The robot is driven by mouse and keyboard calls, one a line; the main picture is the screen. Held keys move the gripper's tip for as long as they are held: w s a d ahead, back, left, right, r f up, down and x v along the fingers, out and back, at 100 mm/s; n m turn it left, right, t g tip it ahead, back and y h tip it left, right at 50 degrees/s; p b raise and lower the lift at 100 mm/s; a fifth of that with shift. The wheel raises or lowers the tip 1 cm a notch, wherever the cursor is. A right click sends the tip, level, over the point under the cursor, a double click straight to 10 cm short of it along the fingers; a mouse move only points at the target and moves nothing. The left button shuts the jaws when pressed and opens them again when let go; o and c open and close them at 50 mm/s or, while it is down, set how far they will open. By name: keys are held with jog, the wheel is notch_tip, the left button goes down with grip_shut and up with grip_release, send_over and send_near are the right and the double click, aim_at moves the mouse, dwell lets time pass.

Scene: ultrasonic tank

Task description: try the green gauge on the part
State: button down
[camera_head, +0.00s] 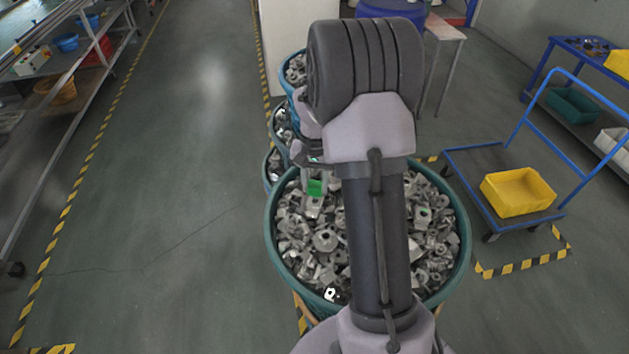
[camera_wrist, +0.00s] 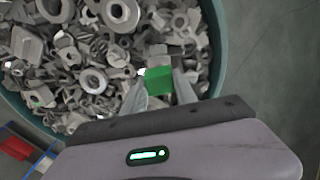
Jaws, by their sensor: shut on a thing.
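The green gauge (camera_wrist: 158,86) is a small green block between the two fingers of my gripper (camera_wrist: 161,78) in the wrist view. My gripper is shut on it above a bin of grey metal parts. A light grey piece (camera_wrist: 157,60) shows just beyond the gauge; I cannot tell whether they touch. In the head view the green gauge (camera_head: 315,187) shows over the left back of the bin, left of my arm. My arm hides the middle of the bin. Which of the metal pieces is the part to be gauged, I cannot tell.
The round teal bin (camera_head: 273,240) is full of loose metal parts. More full bins stand behind. A blue trolley (camera_head: 470,165) with a yellow crate (camera_head: 518,192) stands right. The floor (camera_head: 190,200) at left is clear.

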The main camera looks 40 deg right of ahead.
jog(key=shift+f, duration=0.65)
jog(key=shift+f+b, duration=0.3)
jog(key=shift+b, duration=0.1)
dwell(0.9)
jog(key=shift+r+p, duration=1.15)
jog(key=shift+r, duration=0.4)
jog(key=shift+f, duration=0.15)
jog(key=shift+f+b, duration=1.05)
jog(key=shift+f, duration=0.05)
jog(key=shift+f, duration=0.3)
